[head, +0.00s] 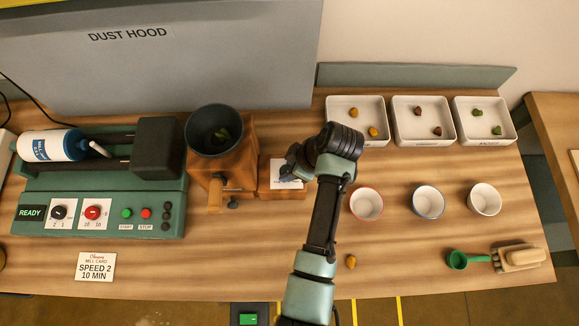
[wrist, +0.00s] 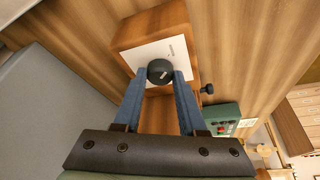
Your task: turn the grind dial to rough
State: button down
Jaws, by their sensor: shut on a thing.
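The grind dial (wrist: 160,71) is a round dark knob with a short pale pointer mark. It sits on a white plate (wrist: 178,47) on a wooden block (wrist: 133,33). My gripper (wrist: 159,76) has its two blue fingers on either side of the dial, shut on it. In the head view my gripper (head: 289,168) is over the white plate (head: 286,183) on the small wooden block (head: 265,187), and hides the dial. The plate's lettering is too small to read.
Left of the block stands the wooden grinder (head: 247,165) with a dark hopper (head: 214,130) holding green bits. Further left is a green roller mill (head: 100,205). Right of my arm are three cups (head: 428,202), white trays (head: 422,121) and a green scoop (head: 457,260).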

jog(key=shift+n, duration=0.3)
jog(key=shift+c, duration=2.4)
grip_release()
jog(key=shift+r, duration=0.15)
jog(key=v, duration=1.2)
jog(key=shift+d+r+p, duration=0.25)
jog(key=shift+r+p, duration=0.1)
jog(key=shift+p, duration=0.1)
jog(key=shift+f, duration=0.1)
